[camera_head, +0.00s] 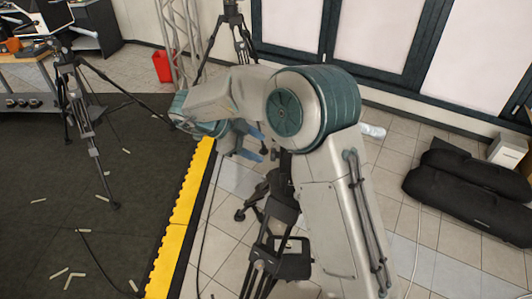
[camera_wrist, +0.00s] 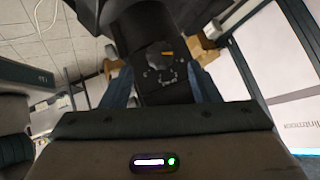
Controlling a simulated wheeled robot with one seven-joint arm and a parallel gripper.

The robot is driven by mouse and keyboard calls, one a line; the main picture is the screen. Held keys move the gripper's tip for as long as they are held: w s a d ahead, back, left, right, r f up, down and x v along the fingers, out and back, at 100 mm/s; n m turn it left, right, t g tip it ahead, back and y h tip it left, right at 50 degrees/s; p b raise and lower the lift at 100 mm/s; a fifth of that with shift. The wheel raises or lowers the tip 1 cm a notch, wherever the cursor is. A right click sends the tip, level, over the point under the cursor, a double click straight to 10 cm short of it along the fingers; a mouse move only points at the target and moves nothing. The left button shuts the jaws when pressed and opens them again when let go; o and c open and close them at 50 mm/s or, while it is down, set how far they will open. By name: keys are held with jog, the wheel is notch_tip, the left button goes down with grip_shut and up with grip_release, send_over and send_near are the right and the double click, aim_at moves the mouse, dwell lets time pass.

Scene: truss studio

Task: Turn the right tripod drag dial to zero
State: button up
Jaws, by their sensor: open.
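In the wrist view, a dark dial (camera_wrist: 157,58) with an orange mark sits on a black tripod head (camera_wrist: 166,95). The orange mark points toward the right of the picture. Small pale marks lie around the dial's lower side; I cannot read them. My gripper (camera_wrist: 160,84) is open, with one blue finger on each side of the head. I cannot tell whether either finger touches it. In the head view, my gripper (camera_head: 259,143) is beside the black tripod (camera_head: 280,195), whose upper part is partly hidden by my arm. The dial does not show there.
Another tripod (camera_head: 75,90) stands on the dark mat (camera_head: 40,180) at left, and a third (camera_head: 235,30) stands at the back. A red bucket (camera_head: 163,66) stands near the truss (camera_head: 180,40). Black bags (camera_head: 470,190) lie at right. Small pale strips litter the mat.

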jog(key=b+v, duration=0.1)
jog(key=v, duration=0.7)
jog(key=shift+a+r, duration=0.2)
jog(key=shift+a, duration=0.2)
jog(key=shift+d, duration=0.1)
